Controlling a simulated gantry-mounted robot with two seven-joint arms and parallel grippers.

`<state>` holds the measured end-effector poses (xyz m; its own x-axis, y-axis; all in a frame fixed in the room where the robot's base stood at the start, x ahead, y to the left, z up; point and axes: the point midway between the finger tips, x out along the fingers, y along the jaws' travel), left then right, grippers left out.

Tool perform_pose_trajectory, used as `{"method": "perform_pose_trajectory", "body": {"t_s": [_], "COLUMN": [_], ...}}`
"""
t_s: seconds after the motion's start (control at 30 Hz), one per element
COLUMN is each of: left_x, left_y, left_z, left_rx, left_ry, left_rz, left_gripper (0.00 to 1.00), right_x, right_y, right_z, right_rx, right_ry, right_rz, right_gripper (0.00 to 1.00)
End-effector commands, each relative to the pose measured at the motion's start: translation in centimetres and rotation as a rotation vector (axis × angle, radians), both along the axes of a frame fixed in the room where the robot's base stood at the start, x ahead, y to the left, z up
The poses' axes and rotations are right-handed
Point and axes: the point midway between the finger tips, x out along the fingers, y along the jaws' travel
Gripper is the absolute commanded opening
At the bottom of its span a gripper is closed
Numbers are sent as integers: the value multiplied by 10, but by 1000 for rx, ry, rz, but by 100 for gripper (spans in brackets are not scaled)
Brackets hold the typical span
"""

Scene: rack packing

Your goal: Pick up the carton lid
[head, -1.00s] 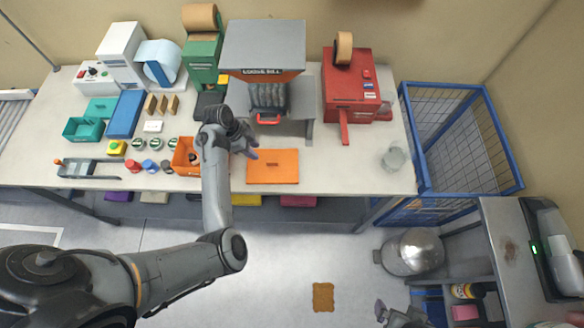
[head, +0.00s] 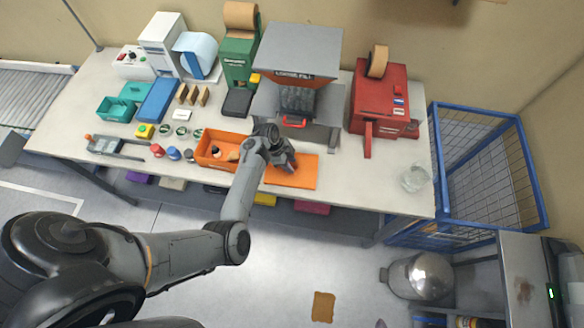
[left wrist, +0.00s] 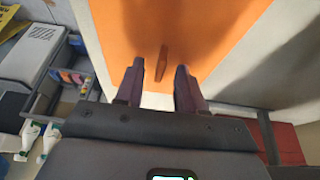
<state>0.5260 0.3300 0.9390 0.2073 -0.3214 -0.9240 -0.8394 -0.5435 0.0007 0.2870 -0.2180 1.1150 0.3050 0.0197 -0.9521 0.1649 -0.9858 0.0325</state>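The carton lid is a flat orange panel (head: 305,172) lying on the workbench near its front edge, right of the open orange carton (head: 209,158). In the left wrist view the lid (left wrist: 200,25) fills the top, with a small raised grip (left wrist: 161,63) in its middle. My left gripper (head: 291,163) hangs over the lid and hides part of it. In the left wrist view its two fingers (left wrist: 158,82) are apart and empty, with the raised grip showing beyond the gap. Only a small tip, apparently of my right gripper (head: 380,323), shows at the bottom edge.
A grey-topped filling machine (head: 300,50) stands behind the lid and a red machine (head: 381,100) stands to its right. A clear bowl (head: 416,178) sits near the bench's right end. Several jars and teal bins (head: 118,107) are at the left.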

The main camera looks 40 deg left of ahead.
Motion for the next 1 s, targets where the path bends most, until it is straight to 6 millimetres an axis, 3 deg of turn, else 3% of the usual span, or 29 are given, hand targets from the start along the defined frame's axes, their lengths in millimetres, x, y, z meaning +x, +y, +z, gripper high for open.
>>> {"method": "perform_pose_trajectory", "body": {"t_s": [0.33, 0.6, 1.0], "left_x": [2, 2, 2], "left_y": [-2, -2, -2], "left_z": [-7, -7, -5], "left_rx": [1, 1, 1], "left_ry": [0, -1, -2], "left_rz": [0, 0, 1], "left_gripper": [38, 0, 0], "right_x": [0, 0, 0], "right_y": [0, -1, -1], "right_z": [0, 0, 0], "right_rx": [-1, -2, -3], "right_ry": [0, 0, -1], "right_rz": [0, 1, 1], "right_gripper": [100, 100, 100]}}
